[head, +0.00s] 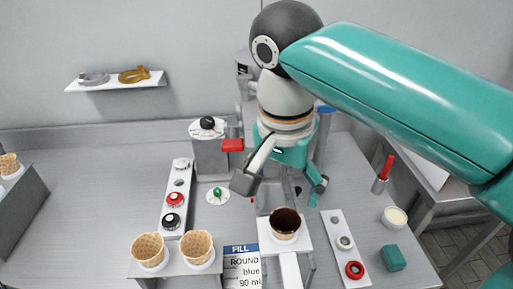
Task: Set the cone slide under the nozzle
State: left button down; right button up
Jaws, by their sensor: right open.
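The cone slide (290,264) is a pale plate with a narrow strip running to the front edge, at the lower middle. A cone with a dark inside (285,222) stands upright in it. My right gripper (281,188) is open and empty, its fingers spread, and appears behind and above the cone. A grey machine (243,75) stands behind my right arm, which covers most of it. I cannot make out the nozzle. My left gripper is not in view.
Two empty cones (148,250) stand at the front left beside a FILL card (241,264). A button strip (174,200) lies left, another strip (345,250) right. A teal block (393,258) and white cup (394,217) are at the right. The left table is mostly clear.

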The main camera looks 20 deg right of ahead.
aim_at(270, 245)
jog(key=k, duration=1)
